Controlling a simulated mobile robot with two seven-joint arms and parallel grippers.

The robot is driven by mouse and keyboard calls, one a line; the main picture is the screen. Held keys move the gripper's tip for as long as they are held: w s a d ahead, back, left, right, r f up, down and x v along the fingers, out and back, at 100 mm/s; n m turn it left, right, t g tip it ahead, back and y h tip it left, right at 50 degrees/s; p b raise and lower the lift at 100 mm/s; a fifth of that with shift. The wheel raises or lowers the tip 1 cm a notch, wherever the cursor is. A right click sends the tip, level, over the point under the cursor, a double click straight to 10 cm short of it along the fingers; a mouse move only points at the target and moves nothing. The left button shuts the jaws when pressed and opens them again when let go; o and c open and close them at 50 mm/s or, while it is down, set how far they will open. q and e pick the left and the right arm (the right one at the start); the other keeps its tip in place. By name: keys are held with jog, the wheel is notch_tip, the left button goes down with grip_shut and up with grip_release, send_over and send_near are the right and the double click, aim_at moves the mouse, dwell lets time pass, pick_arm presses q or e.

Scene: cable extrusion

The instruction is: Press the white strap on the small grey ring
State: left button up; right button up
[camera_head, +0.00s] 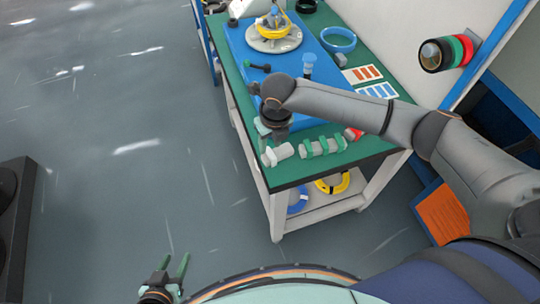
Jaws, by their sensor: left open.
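I cannot clearly pick out the white strap or the small grey ring. A small white-grey piece (278,153) lies at the near left corner of the green table top, just below my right gripper (273,133). That gripper points down over the table corner. Its fingertips are small and dark, and I cannot tell whether they are open or touch the piece. A green and white-grey part (323,147) lies to the right of it. My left gripper (174,270), with green fingers spread apart and empty, is low at the bottom left, over the floor and away from the table.
The green table (372,152) bears a blue board (250,62), a round pale stand (273,44) with a yellow coil, a blue ring (338,40) and printed cards (377,91). Yellow and blue rings lie on the lower shelf. A red, green and black cylinder (446,53) is at the upper right.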

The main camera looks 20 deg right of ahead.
jog(key=shift+f+b, duration=0.6)
jog(key=shift+f, duration=0.8)
jog(key=shift+r+p, duration=0.15)
jog(key=shift+p, duration=0.35)
dwell(0.4)
grip_shut()
notch_tip(320, 180, up, 6)
jog(key=p, duration=0.6)
jog(key=shift+r, duration=1.05)
